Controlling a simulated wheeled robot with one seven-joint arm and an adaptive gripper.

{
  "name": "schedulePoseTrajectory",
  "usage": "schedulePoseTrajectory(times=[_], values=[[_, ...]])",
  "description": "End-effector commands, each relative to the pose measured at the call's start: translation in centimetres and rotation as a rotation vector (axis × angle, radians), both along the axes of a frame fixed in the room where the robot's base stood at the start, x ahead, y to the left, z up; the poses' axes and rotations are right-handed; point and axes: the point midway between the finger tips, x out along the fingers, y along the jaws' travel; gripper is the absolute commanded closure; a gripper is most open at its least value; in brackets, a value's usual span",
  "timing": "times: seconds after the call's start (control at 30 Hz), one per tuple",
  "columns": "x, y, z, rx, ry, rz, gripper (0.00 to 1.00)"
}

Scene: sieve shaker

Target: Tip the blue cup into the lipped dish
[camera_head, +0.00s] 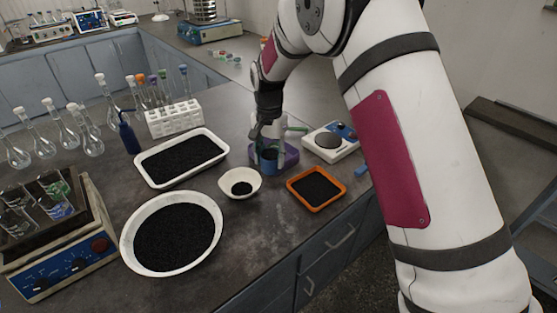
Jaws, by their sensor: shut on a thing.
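My gripper (267,146) reaches down over the bench and is shut on a small blue cup (269,163). The cup looks upright, with dark material at its top. The gripper hides part of the cup, and I cannot tell whether its base touches what is below. A small white dish (240,196), which looks like the lipped dish, stands just left of and nearer than the cup, apart from it. A little black material lies in its middle.
A purple tray (290,158) is behind the cup, with a white scale (333,153) to its right. An orange tray (289,188), a large white bowl (129,247) and a white tray (143,176) hold black material. A tube rack (176,121) and flasks (66,138) stand left.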

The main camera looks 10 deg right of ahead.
Motion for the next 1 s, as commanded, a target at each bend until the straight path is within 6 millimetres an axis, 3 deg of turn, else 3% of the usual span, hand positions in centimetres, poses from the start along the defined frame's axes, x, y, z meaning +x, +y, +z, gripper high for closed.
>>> schedulePoseTrajectory(times=[1.0], values=[[5.0,7.9,-0.2,0.000,-0.001,0.001,0.87]])
